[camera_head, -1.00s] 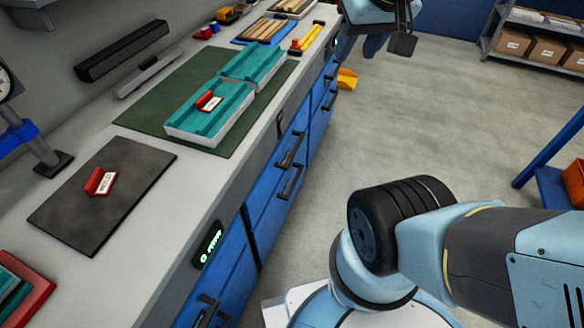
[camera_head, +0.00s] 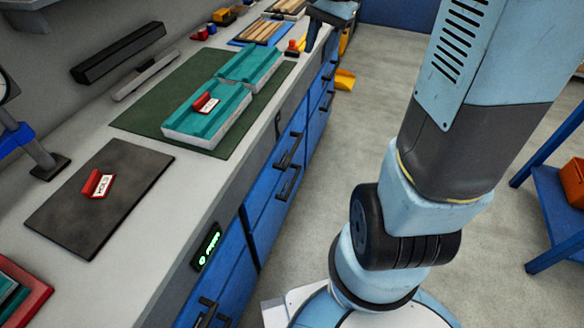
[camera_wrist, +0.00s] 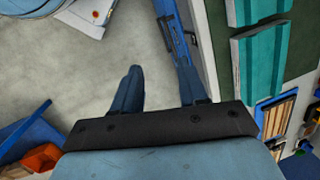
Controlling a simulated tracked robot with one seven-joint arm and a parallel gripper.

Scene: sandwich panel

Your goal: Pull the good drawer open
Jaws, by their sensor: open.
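The workbench's blue drawers (camera_head: 262,205) have black bar handles. One pair of handles (camera_head: 289,165) is at mid-bench, more sit near the front (camera_head: 205,312), and others are farther along. I cannot tell which drawer is the good one. My gripper (camera_wrist: 158,82) is open and empty, its two blue fingers apart above the floor and the bench front. In the wrist view the right finger overlaps the blue drawer fronts (camera_wrist: 172,15); contact cannot be told. In the head view my gripper is at the top, by the bench's far end, partly cut off. All drawers in clear view look shut.
Teal panels (camera_head: 208,115) lie on a green mat (camera_head: 160,125), one bearing a red tag. A red HOLD tag (camera_head: 98,184) sits on a dark mat (camera_head: 75,220). A green-lit display (camera_head: 207,246) is on the bench front. A blue stand (camera_head: 560,215) is right; floor between is clear.

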